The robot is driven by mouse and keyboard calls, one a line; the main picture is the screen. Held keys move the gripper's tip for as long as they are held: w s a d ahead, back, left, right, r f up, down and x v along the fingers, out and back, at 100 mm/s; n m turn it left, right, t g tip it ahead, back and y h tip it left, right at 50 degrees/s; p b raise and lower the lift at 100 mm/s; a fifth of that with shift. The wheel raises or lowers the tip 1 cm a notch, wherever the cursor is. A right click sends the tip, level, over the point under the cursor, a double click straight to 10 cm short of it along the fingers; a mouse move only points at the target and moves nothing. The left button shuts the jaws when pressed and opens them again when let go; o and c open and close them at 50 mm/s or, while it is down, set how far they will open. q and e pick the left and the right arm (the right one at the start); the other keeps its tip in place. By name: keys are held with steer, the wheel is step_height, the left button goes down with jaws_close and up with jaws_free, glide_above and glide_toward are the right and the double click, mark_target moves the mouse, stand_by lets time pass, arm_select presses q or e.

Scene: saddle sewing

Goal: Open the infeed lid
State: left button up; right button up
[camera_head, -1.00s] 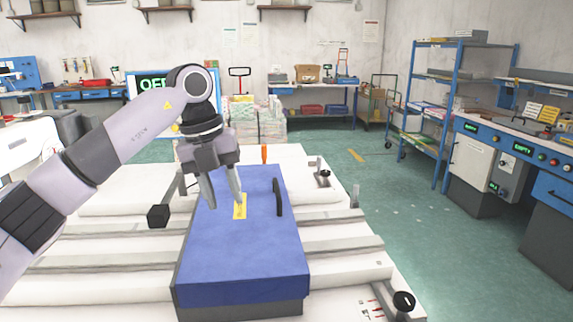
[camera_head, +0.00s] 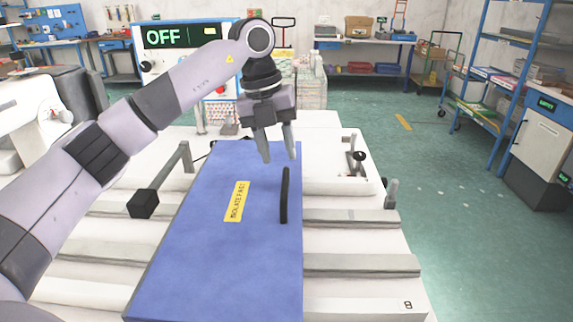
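The infeed lid (camera_head: 215,265) is a long blue panel lying closed on the white machine bed. A yellow label (camera_head: 236,201) is on its top, and a black bar handle (camera_head: 285,195) stands along its right edge. My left gripper (camera_head: 277,158) hangs above the far end of the lid, fingers pointing down. Its two fingers are spread with nothing between them, a little beyond the handle and apart from it in the picture. My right gripper is not in view.
A black block on a lever (camera_head: 144,204) sticks out left of the lid. A small clamp with a black knob (camera_head: 358,156) stands on the right. A screen reading OFF (camera_head: 178,37) is behind my arm. Open green floor (camera_head: 460,230) lies to the right.

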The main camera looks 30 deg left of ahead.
mark_target(284, 178)
arm_select(q)
steer(key=shift+w+d+f, duration=0.1)
steer(key=shift+d+f, duration=0.15)
steer(key=shift+f, duration=1)
steer(key=shift+w+d+f, duration=0.1)
steer(key=shift+d+f, duration=0.1)
steer(key=shift+f, duration=1.05)
jaws_close()
